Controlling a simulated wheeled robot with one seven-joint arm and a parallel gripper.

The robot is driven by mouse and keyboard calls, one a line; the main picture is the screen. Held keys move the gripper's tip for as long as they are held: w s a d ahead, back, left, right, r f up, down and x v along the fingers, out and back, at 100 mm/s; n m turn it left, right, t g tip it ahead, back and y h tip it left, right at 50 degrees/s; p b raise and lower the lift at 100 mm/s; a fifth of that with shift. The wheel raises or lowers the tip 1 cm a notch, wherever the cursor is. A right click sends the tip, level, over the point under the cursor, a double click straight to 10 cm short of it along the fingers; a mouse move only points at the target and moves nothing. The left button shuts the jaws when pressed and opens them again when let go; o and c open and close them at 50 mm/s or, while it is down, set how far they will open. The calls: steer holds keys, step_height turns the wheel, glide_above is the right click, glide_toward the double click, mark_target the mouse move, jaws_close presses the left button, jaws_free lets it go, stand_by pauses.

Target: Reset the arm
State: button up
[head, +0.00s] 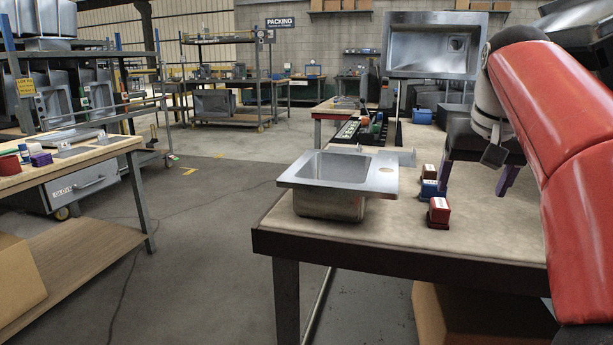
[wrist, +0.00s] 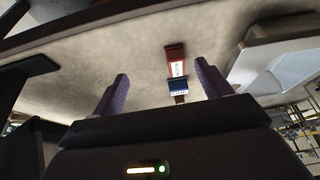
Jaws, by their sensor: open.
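My gripper (head: 475,182) hangs over the right part of the workbench in the head view, with its purple fingers pointing down. In the wrist view my gripper (wrist: 160,90) is open, its fingers wide apart with nothing held. The red arm comes in from the right of the head view. Small boxes stand on the bench left of the gripper: a red one in front (head: 438,212), a blue one (head: 429,189) and a red one behind (head: 429,172). In the wrist view, a red box (wrist: 175,58) and a blue box (wrist: 178,86) show beyond the fingertips.
A metal sink (head: 335,170) stands on the workbench (head: 380,237) left of the boxes. Another sink (head: 433,45) is upright behind. A second table (head: 85,155) with small items is at the left. The floor between the tables is mostly clear.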

steer(key=s+a+f+n, duration=0.1)
steer(key=s+a+f, duration=0.3)
steer(key=s+f, duration=0.2)
steer(key=s+a+f+n+p, duration=0.1)
steer(key=s+a+f, duration=0.3)
steer(key=s+f, duration=0.3)
steer(key=s+a+f+n+t+y+p, duration=0.1)
steer(key=s+a+f, duration=0.3)
steer(key=s+f, duration=0.3)
step_height(320, 180, down, 2)
steer(key=shift+f, duration=0.2)
